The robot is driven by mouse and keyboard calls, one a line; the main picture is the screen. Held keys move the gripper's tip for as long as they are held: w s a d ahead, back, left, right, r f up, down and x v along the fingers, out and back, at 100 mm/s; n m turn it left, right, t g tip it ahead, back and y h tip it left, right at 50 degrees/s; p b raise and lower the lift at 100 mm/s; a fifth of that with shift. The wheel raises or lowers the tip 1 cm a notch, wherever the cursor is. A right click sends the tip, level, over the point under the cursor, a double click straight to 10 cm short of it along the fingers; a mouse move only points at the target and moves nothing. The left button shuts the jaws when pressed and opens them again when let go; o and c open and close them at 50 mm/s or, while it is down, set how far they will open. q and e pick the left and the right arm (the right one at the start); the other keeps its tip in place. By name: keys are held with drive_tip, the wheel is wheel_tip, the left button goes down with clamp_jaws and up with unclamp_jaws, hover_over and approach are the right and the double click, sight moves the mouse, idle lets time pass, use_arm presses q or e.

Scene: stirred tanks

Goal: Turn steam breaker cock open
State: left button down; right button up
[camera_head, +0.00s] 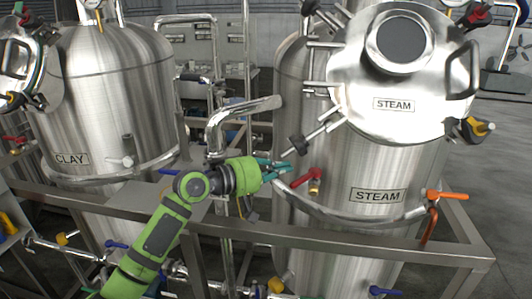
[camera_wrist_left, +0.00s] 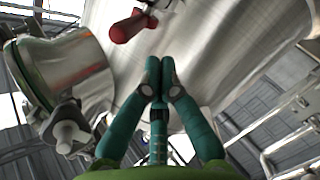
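The STEAM tank (camera_head: 378,175) is a shiny steel vessel at the right, with a STEAM label on its lid and on its body. A small cock with a red lever (camera_head: 306,178) and a brass body sits on its lower left side. The red lever also shows at the top of the left wrist view (camera_wrist_left: 133,25). My left gripper (camera_head: 285,170) is just left of this lever, apart from it. In the left wrist view its teal fingertips (camera_wrist_left: 160,80) meet with nothing between them. The label naming the cock is not readable. My right gripper is out of view.
An orange-handled valve (camera_head: 447,196) with a copper pipe is on the tank's right. A grey frame rail (camera_head: 330,240) runs in front. A bent steel pipe (camera_head: 240,108) stands behind my left gripper. The CLAY tank (camera_head: 110,90) is at left.

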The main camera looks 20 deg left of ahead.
use_arm(q)
drive_tip(key=shift+s+d+f, duration=0.35)
drive_tip(key=shift+s+d, duration=0.05)
drive_tip(key=shift+d, duration=0.1)
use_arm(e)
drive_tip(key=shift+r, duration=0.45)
